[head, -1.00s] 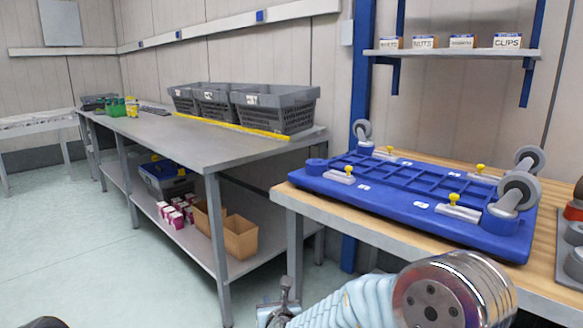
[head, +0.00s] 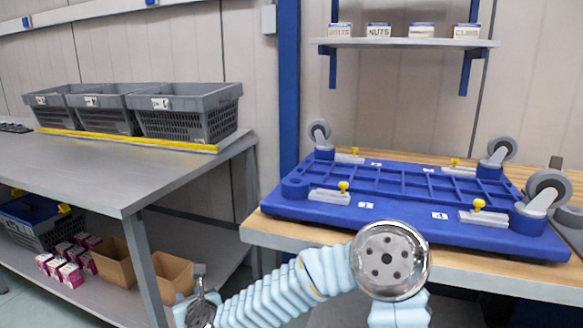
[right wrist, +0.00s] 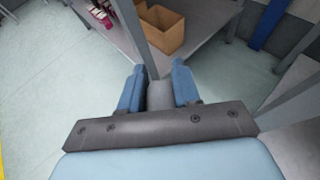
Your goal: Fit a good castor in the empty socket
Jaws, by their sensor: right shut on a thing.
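A blue dolly frame (head: 392,222) lies on the wooden bench with castors up. Grey-wheeled castors stand at its back left (head: 319,132), back right (head: 501,150) and front right (head: 547,188) corners. The front left socket (head: 295,187) is a blue ring with no castor. My right gripper (head: 200,300) is low, left of the bench and well apart from the dolly. In the right wrist view its blue fingers (right wrist: 160,90) are shut on a grey thing (right wrist: 160,97), mostly hidden; I cannot tell whether it is a castor. My left gripper is out of view.
Clamps with yellow knobs (head: 343,187) sit on the dolly. The wooden bench's front edge (head: 470,277) lies behind my right arm. A metal table (head: 120,185) with grey crates (head: 190,115) stands left. Cardboard boxes (head: 117,262) are on its lower shelf.

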